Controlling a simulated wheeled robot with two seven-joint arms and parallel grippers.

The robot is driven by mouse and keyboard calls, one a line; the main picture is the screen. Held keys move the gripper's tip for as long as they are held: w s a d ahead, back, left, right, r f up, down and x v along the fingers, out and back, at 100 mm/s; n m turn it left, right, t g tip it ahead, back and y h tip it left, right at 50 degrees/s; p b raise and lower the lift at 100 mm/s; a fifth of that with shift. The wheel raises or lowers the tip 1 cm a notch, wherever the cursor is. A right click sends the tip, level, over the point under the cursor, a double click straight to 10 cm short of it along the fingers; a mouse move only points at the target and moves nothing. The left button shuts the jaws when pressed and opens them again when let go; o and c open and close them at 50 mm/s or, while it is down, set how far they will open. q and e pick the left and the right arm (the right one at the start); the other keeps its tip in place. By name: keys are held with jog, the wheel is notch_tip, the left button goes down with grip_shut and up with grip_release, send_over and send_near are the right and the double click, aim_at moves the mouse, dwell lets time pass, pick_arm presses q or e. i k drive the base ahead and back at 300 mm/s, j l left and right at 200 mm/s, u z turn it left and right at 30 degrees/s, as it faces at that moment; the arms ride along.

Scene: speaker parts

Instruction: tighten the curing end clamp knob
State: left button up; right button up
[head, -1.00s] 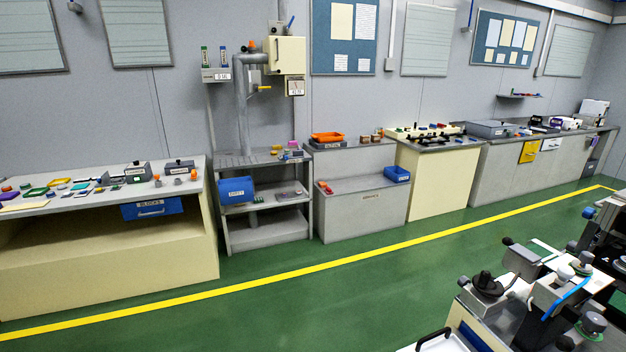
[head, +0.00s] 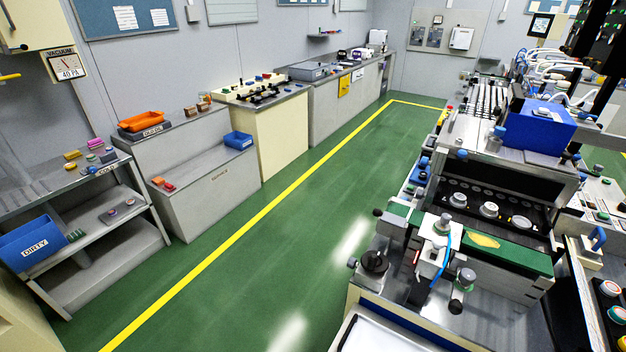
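Neither of my grippers is in view. At the lower right is a bench-top fixture with several knobs and a white clamp-like block (head: 435,240) with a blue curved part. A black round knob (head: 374,262) sits at its left front, and a grey knob (head: 465,278) stands at its right. I cannot tell which knob is the curing end clamp knob, nor how tight any of them is. Behind the fixture is a dark housing (head: 500,190) with several round white-topped parts in front of it and a blue box (head: 540,128) on top.
Green floor (head: 240,270) with a yellow line (head: 230,236) lies open between the fixture and the wall benches. A shelf rack (head: 90,215) with a blue DIRTY bin (head: 38,242) stands at left. Grey and cream cabinets (head: 265,140) run along the wall.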

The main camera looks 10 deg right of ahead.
aim_at(420, 194)
jog(key=i+z, duration=0.2)
jog(key=z, duration=0.2)
jog(key=i+j+z, duration=0.2)
jog(key=z, duration=0.25)
jog(key=i+j+z, duration=0.2)
jog(key=z, duration=0.2)
